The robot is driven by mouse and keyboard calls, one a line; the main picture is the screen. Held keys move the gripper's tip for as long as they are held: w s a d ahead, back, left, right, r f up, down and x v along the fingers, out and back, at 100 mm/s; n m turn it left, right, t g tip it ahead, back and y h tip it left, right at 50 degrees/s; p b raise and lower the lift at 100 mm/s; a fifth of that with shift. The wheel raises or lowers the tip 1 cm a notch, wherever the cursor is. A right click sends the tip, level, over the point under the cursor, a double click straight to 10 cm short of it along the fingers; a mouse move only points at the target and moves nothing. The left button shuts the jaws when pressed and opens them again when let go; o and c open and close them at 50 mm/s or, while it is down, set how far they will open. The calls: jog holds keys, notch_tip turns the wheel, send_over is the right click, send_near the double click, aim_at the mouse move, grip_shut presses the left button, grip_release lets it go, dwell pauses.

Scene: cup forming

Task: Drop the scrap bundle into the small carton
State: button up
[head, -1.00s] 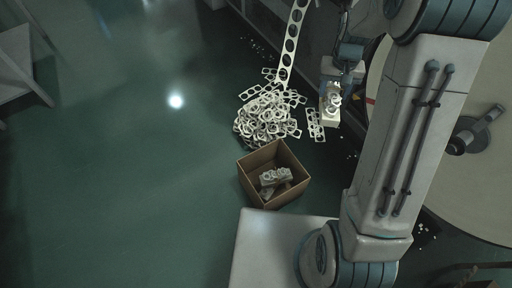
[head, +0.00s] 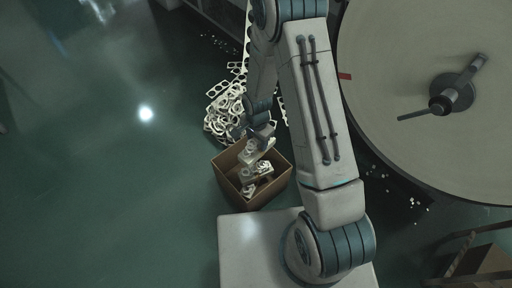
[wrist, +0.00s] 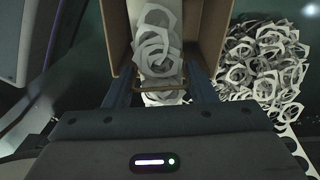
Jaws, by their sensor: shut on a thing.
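The scrap bundle (head: 251,152), a pale stack of punched scrap pieces, is held by my gripper (head: 259,138) over the small carton. In the wrist view the bundle (wrist: 157,42) lies between my two fingers, and my gripper (wrist: 157,66) is shut on it. The small carton (head: 225,187) is an open brown box on the floor. Its walls (wrist: 212,32) show on both sides of the bundle in the wrist view. Other pale bundles (head: 260,169) lie inside the carton. The bundle hides part of the carton's inside, and I cannot tell how far its lower end is below the rim.
A heap of loose scrap (head: 222,115) lies on the floor behind the carton, and it shows at the right of the wrist view (wrist: 262,62). A large round table (head: 400,60) stands at the right. The green floor at the left is clear.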

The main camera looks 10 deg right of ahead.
jog(key=shift+s+a+f+m, duration=0.15)
jog(key=shift+s+f+m, duration=0.05)
jog(key=shift+f, duration=0.35)
jog(key=shift+s+a+f+m, duration=0.1)
jog(key=shift+s+f+m, duration=0.1)
jog(key=shift+f, duration=0.3)
notch_tip(320, 180, down, 6)
jog(key=b, duration=0.4)
jog(key=shift+w+r, duration=0.1)
jog(key=shift+r, duration=0.15)
jog(key=o, duration=1.2)
jog(key=shift+c, duration=0.2)
jog(key=shift+r, duration=0.15)
notch_tip(320, 180, up, 14)
jog(key=p, duration=0.4)
jog(key=shift+f+p, duration=0.2)
jog(key=shift+p, duration=0.15)
